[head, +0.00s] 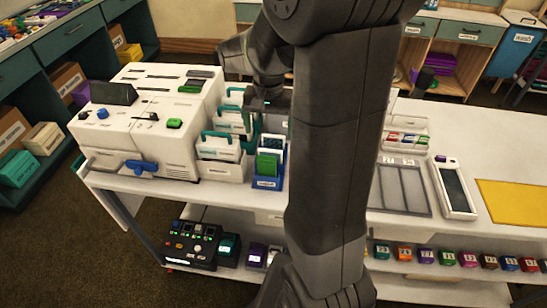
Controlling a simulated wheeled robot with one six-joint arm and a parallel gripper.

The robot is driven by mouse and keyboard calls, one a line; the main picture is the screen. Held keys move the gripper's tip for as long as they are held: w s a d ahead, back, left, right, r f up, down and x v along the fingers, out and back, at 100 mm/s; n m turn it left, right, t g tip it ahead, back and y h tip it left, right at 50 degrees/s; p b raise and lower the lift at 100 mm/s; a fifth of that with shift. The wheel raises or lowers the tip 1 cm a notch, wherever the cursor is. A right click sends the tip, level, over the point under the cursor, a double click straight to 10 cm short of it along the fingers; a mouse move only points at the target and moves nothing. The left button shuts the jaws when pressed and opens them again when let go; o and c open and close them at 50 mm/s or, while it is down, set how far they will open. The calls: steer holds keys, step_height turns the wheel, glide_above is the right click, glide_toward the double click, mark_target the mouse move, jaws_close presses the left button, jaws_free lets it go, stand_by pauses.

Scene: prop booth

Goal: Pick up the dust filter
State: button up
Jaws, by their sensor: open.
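My gripper (264,104) is over the left part of the white table (130,186), close above a cluster of white pieces. The jaws are small and dark, partly screened by my own arm. Several white pieces with teal handles (220,148) stand in white holders beside the gripper. In front of it, a blue holder (268,183) bears upright green and white-framed panels (268,162). I cannot tell for sure which piece is the dust filter; labels are too small to read. Contact between the jaws and any piece cannot be made out.
A large white machine (150,125) with knobs and a blue lever stands left of the cluster. Right of my arm are a grey sectioned tray (400,188), a white handheld device (452,187) and a yellow mat (515,202). A lower shelf holds a black control box (193,245) and several small colored blocks.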

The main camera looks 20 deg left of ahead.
mark_target(270, 150)
step_height(270, 150, down, 9)
steer(key=shift+d+r+p, duration=0.1)
steer(key=shift+d+p, duration=0.05)
steer(key=shift+p, duration=0.2)
steer(key=shift+w, duration=0.1)
steer(key=c, duration=0.8)
